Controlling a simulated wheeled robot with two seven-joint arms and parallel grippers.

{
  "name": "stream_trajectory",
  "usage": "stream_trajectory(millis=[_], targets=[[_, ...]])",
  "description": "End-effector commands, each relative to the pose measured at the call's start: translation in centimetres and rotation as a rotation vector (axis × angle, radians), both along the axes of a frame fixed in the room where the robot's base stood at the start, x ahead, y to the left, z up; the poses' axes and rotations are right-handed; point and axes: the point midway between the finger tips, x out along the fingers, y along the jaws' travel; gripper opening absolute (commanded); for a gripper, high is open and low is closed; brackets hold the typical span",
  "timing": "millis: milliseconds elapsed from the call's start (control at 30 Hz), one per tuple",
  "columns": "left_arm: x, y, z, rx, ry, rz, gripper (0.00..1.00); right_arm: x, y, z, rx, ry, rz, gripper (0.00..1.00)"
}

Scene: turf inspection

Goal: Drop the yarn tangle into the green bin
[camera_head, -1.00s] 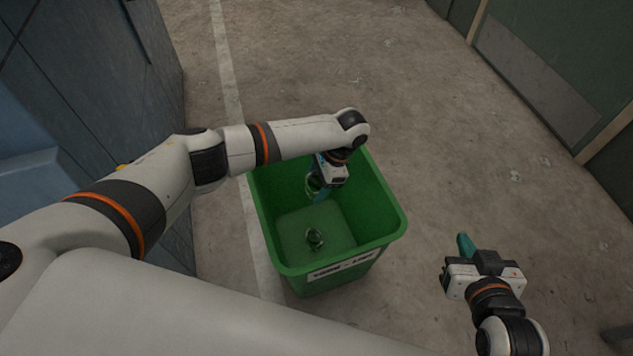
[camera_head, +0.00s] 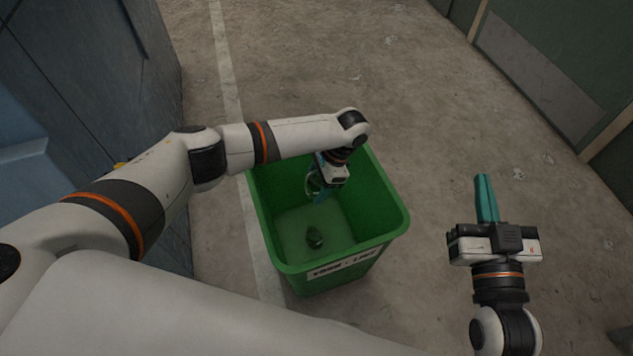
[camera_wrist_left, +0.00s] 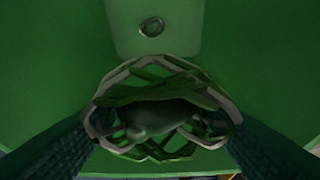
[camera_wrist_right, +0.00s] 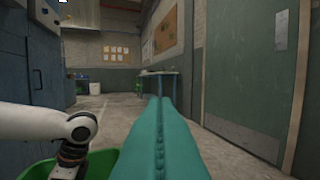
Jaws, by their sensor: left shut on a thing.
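The green bin (camera_head: 281,258) stands on the floor with a label on its front. My left gripper (camera_head: 320,196) reaches down inside the bin and is shut on the yarn tangle (camera_wrist_left: 160,105), a roundish, net-like tangle of pale and green strands. In the head view the tangle is small and partly hidden by the gripper. One small dark tangle-like thing (camera_head: 314,237) lies on the bin's bottom; it also shows in the left wrist view (camera_wrist_left: 152,26). My right gripper (camera_head: 486,180) is to the right of the bin, its teal fingers pressed together with nothing between them.
A dark blue-grey cabinet (camera_head: 90,70) stands to the left of the bin. A green door or panel (camera_head: 560,75) is at the upper right. The concrete floor (camera_head: 400,90) behind and right of the bin is clear. A pale line runs along the floor.

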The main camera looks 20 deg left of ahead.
Motion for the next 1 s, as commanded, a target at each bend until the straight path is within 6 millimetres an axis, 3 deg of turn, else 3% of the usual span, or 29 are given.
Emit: stream_trajectory(millis=[133, 167, 300, 667, 1000], targets=[[0.0, 0.0, 0.0, 0.000, 0.000, 0.000, 0.41, 0.0, 0.0, 0.0, 0.000, 0.001, 0.000, 0.00], [0.0, 0.0, 0.0, 0.000, 0.000, 0.000, 0.66, 0.0, 0.0, 0.0, 0.000, 0.001, 0.000, 0.00], [0.0, 0.0, 0.0, 0.000, 0.000, 0.000, 0.88, 0.0, 0.0, 0.0, 0.000, 0.001, 0.000, 0.00], [0.1, -0.1, 0.3, 0.000, 0.000, 0.000, 0.88, 0.0, 0.0, -0.1, -0.003, 0.013, -0.001, 0.00], [1.1, -1.6, 4.9, -0.002, -0.002, 0.000, 0.88, -0.8, -1.1, -5.0, -0.086, 0.338, -0.022, 0.00]])
